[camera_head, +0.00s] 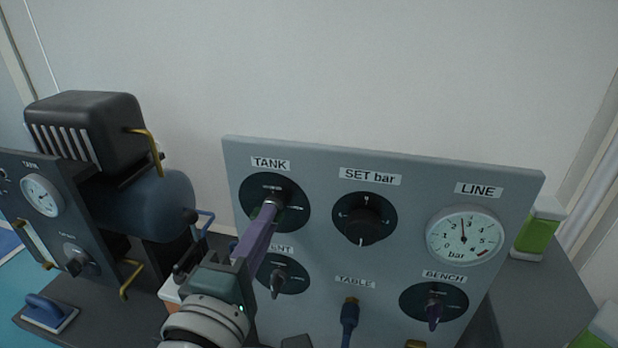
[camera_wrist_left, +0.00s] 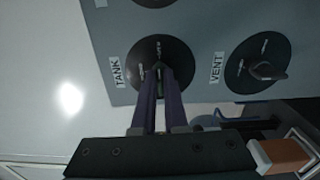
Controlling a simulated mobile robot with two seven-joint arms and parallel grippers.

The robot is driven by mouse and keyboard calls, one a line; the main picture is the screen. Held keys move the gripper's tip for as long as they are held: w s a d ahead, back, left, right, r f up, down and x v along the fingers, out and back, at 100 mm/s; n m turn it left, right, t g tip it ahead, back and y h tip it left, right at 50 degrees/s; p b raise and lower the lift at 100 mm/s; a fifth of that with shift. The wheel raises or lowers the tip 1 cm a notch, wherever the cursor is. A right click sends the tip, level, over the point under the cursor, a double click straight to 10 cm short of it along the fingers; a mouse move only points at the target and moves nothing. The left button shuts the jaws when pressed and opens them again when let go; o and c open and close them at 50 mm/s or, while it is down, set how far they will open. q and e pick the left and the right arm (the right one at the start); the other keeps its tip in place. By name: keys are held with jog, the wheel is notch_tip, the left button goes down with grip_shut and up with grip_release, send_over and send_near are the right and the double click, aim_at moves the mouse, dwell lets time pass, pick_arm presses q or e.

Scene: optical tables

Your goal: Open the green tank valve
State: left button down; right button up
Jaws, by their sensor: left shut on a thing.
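The tank valve (camera_head: 296,212) is a round black dial under the TANK label at the upper left of the grey panel. It also shows in the left wrist view (camera_wrist_left: 179,57). My left gripper (camera_head: 269,207) reaches it from the front, with its long purple fingers closed on the handle at the dial's middle. In the left wrist view the fingertips (camera_wrist_left: 160,72) lie on either side of the handle. The fingers hide most of the handle, so its colour and exact angle are hard to tell. My right gripper is not in view.
A compressor with a blue tank (camera_head: 150,205) stands at the left.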

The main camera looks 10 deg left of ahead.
pick_arm(q)
jog(key=shift+m, duration=0.3)
dwell(0.4)
jog(key=c, duration=1)
grip_release()
jog(key=shift+o, duration=0.2)
jog(key=s+p, duration=0.3)
jog(key=s, duration=0.7)
jog(key=shift+a+p, duration=0.15)
jog(key=shift+p, duration=0.25)
